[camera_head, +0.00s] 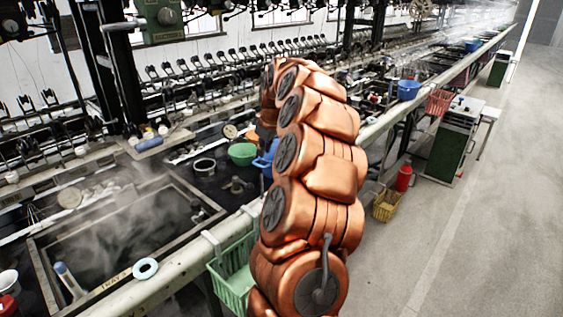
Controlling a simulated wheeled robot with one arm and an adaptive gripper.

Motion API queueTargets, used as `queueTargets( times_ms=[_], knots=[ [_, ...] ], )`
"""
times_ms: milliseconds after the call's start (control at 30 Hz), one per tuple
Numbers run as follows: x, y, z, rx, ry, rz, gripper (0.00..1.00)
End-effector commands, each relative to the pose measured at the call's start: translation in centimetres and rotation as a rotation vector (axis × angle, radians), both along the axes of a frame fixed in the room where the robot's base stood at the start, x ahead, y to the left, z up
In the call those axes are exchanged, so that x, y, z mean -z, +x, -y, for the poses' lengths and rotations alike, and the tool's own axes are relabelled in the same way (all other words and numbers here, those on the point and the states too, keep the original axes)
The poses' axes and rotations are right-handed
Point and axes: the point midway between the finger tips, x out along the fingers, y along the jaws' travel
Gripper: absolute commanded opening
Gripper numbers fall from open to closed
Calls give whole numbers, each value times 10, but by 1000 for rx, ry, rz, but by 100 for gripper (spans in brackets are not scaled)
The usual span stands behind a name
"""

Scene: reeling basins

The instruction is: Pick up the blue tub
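A blue tub (264,160) sits among the reeling basins at the centre, just right of a green bowl (242,153). My copper-coloured arm covers its right side. A second blue tub (408,89) stands farther back on the right, at the edge of the bench, fully in sight. I cannot tell from the picture which of the two the task names. My arm rises from the bottom centre and bends over at its top near the closer blue tub. My gripper is hidden behind the arm, so its fingers and anything in them do not show.
A steaming basin (115,235) lies at the left, with a long pipe rail (180,268) along its front. A green basket (235,272) hangs on the rail. A yellow basket (386,206) and red container (404,177) stand on the floor. The aisle at right is clear.

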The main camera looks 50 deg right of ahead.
Motion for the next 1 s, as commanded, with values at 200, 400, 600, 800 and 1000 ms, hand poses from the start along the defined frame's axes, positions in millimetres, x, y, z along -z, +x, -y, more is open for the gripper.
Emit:
queueTargets(
  times_ms=[200, 400, 600, 800, 1000],
  knots=[
    [18, 8, 2, -1, 2, -1, 18],
    [29, 13, 3, -1, 3, -2, 18],
    [53, 24, 6, -1, 4, -4, 18],
    [67, 31, 8, 0, 0, 2, 18],
    [68, 31, 8, 0, 0, 2, 15]
  ],
)
